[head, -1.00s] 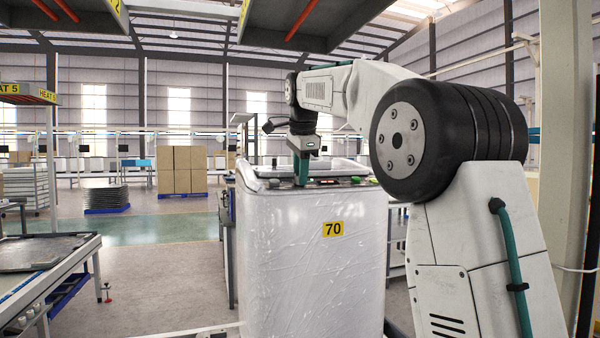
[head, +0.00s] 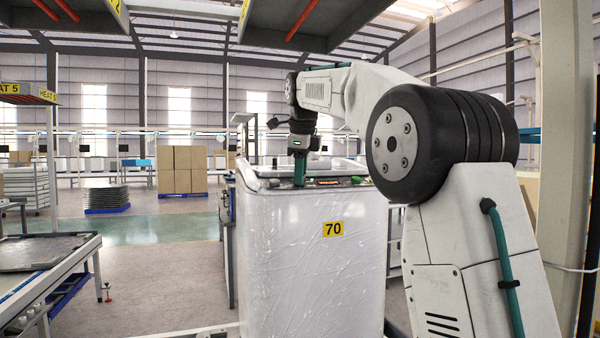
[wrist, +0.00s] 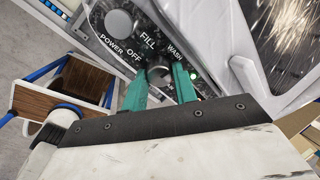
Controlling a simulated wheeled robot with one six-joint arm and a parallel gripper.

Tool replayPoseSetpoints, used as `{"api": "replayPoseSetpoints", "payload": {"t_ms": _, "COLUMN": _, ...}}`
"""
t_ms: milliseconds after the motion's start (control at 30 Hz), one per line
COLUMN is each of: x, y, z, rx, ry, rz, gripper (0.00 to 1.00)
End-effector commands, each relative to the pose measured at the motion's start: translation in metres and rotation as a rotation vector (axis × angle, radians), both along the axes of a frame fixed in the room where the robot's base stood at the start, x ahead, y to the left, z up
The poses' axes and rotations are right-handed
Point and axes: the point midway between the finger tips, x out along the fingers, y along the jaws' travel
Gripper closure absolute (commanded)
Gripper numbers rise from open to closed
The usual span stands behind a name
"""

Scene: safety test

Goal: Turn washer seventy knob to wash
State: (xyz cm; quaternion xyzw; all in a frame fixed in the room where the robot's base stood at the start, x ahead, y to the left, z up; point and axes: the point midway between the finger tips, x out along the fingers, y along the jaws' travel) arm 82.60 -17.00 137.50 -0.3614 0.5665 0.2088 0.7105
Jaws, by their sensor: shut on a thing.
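The white washer (head: 285,265) bears a yellow label "70" (head: 333,229) and stands upright in the middle of the head view. My gripper (head: 300,181) points down at the control panel on its top edge. In the wrist view, the green fingers of my gripper (wrist: 160,84) are shut on a small round dark knob (wrist: 158,73), one on each side. The words OFF, FILL and WASH are printed around this knob, with a further word partly hidden by the right finger. Which word the knob points at cannot be told.
A larger grey knob (wrist: 118,22) near the word POWER sits beside the gripped one. The washer's drum (wrist: 285,35) shows at top right. A wooden-topped cart (wrist: 75,85) stands at left.

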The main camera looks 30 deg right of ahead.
Motion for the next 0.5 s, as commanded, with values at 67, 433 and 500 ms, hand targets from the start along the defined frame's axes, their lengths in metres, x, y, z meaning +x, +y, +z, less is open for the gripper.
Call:
{"api": "replayPoseSetpoints", "payload": {"t_ms": 67, "x": 0.0, "y": 0.0003, "z": 0.0015, "rx": 0.001, "ry": -0.005, "rz": -0.002, "gripper": 0.95}}
{"api": "replayPoseSetpoints", "payload": {"t_ms": 433, "x": -0.0002, "y": 0.0, "z": 0.0014, "rx": 0.0, "ry": -0.004, "rz": -0.003, "gripper": 0.55}}
{"api": "replayPoseSetpoints", "payload": {"t_ms": 500, "x": -0.0002, "y": -0.0001, "z": 0.0011, "rx": 0.0, "ry": -0.002, "rz": -0.003, "gripper": 0.5}}
